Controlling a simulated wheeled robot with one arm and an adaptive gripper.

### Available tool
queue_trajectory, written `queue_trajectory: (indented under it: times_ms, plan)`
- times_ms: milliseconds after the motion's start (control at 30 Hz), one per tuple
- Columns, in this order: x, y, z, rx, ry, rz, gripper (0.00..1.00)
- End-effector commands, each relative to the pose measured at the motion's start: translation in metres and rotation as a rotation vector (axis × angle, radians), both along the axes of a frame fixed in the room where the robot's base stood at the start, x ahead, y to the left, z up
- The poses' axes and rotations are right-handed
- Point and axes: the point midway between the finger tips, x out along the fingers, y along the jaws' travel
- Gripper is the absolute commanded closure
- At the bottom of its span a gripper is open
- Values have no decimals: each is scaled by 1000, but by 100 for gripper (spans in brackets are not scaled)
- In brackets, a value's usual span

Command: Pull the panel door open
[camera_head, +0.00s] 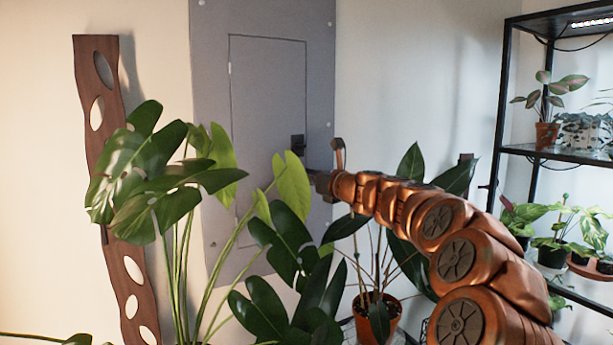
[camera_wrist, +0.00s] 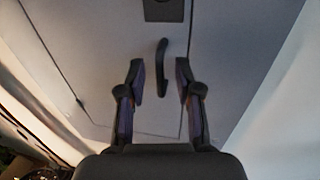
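The grey panel door (camera_head: 268,110) is set in a larger grey panel (camera_head: 210,100) on the wall and looks shut. In the wrist view the door (camera_wrist: 110,50) fills the middle. A dark curved handle (camera_wrist: 162,62) stands on it, below a dark plate (camera_wrist: 163,10); in the head view a dark latch (camera_head: 298,142) shows near the door's right edge. My gripper (camera_wrist: 160,78) is open, one finger on each side of the handle in the picture. I see gaps on both sides and cannot tell the depth.
A large monstera (camera_head: 150,170) and other leafy plants stand before the panel's lower part. A potted plant (camera_head: 377,310) stands below my arm. A black shelf (camera_head: 500,120) with several plants is at the right. A wavy wooden board (camera_head: 128,260) leans at the left.

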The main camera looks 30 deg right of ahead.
Motion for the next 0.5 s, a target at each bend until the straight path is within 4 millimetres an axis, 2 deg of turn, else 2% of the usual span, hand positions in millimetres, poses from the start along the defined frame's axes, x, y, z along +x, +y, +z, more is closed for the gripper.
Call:
queue_trajectory:
  times_ms: [267, 500]
  plan:
    - [1, 0, 0, -1, 0, 0, 66]
    - [1, 0, 0, -1, -1, 0, 91]
